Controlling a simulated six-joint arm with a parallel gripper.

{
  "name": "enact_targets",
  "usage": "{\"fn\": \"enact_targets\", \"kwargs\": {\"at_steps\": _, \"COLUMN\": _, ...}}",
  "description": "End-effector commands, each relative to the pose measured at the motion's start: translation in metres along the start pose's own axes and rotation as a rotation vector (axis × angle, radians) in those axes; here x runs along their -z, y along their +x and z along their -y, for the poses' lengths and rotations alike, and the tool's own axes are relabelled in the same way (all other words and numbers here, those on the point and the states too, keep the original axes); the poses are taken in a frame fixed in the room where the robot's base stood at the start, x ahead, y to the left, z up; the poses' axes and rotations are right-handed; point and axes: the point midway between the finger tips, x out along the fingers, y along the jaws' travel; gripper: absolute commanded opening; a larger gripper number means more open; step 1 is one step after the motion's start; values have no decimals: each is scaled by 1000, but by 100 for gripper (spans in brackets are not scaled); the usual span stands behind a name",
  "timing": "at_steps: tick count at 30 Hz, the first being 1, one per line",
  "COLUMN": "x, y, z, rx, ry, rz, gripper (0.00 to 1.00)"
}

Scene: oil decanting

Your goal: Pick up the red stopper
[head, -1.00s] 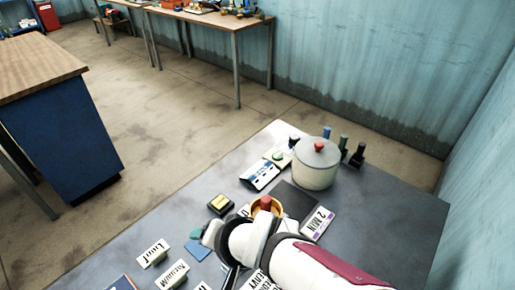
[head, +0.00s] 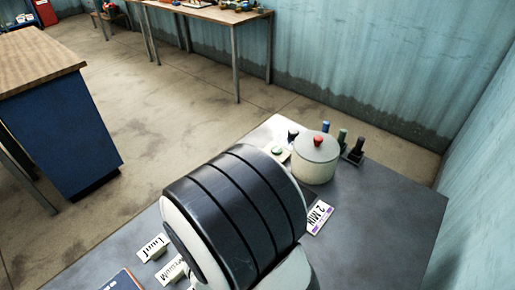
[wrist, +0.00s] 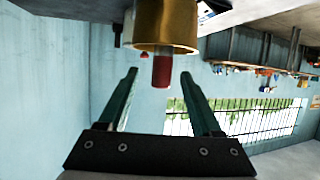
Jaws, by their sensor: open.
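The red stopper (wrist: 162,72) shows in the wrist view, standing out of a brass-coloured ring or cup (wrist: 166,24). That picture looks upside down, with the table at its top. My gripper (wrist: 160,74) is open, its two dark fingers on either side of the stopper, with a visible gap at each side. In the picture the stopper's end lies between the fingertips; whether it is truly between them in depth I cannot tell. In the head view my arm hides the stopper, its cup and my gripper.
A pale pot (head: 316,170) with a red lid knob stands at the table's back, with several small bottles (head: 355,151) behind it. A "2 MIN" card (head: 319,216) lies in front. Label cards (head: 152,248) stand at the front left. The table's right side is clear.

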Motion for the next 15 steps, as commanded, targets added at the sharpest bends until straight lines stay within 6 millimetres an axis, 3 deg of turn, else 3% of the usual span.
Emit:
{"fn": "enact_targets", "kwargs": {"at_steps": 9, "x": 0, "y": 52, "z": 1, "rx": -2, "ry": 2, "rz": 1, "gripper": 66}}
{"fn": "enact_targets", "kwargs": {"at_steps": 15, "x": 0, "y": 55, "z": 2, "rx": 1, "ry": 1, "rz": 0, "gripper": 66}}
